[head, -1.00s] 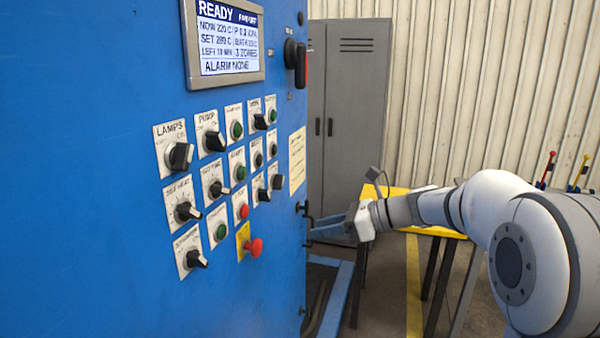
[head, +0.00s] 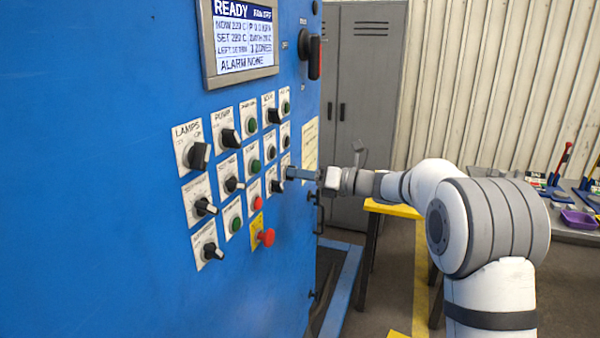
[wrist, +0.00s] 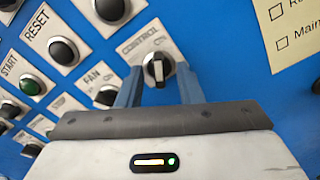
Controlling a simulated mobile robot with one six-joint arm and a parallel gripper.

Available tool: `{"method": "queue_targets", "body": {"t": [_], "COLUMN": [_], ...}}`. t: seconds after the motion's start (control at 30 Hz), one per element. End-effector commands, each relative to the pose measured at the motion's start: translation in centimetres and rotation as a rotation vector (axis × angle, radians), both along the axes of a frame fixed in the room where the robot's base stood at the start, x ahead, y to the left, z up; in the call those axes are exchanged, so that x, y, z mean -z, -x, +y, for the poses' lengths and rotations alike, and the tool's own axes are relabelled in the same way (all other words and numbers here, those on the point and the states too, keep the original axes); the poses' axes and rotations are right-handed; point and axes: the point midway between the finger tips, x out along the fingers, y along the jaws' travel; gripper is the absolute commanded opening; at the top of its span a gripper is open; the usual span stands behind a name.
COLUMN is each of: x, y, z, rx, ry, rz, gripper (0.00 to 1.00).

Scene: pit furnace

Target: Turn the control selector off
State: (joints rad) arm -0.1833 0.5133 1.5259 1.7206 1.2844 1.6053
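The control selector (wrist: 158,70) is a black round knob with a pale pointer bar, on a white plate marked CONTROL. In the wrist view, the bar stands nearly upright in the picture, and ON shows above the knob to the right. My gripper (wrist: 159,78) is open, with one blue-grey finger on each side of the knob. I see small gaps between the fingers and the knob; contact cannot be told. In the head view, my gripper (head: 291,173) is at the right edge of the button rows and hides the selector.
The blue panel (head: 120,120) carries several close-set knobs and buttons. The fan knob (wrist: 106,96) is just left of my left finger. A red emergency button (head: 265,237) sticks out lower down. A yellow-edged table (head: 393,209) stands behind my arm.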

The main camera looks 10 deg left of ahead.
Motion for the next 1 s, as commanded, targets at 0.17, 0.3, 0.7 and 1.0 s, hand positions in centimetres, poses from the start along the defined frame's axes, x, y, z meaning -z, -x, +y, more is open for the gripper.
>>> {"method": "queue_targets", "body": {"t": [0.17, 0.3, 0.7, 1.0], "x": [0.02, 0.02, 0.02, 0.12], "y": [-0.02, -0.03, -0.06, -0.09], "z": [0.09, 0.06, -0.01, -0.01], "rx": [0.0, 0.001, 0.001, 0.002], "ry": [0.0, 0.001, 0.001, 0.003], "rz": [-0.001, -0.001, -0.001, -0.019], "gripper": [0.33, 0.27, 0.0, 0.0]}}
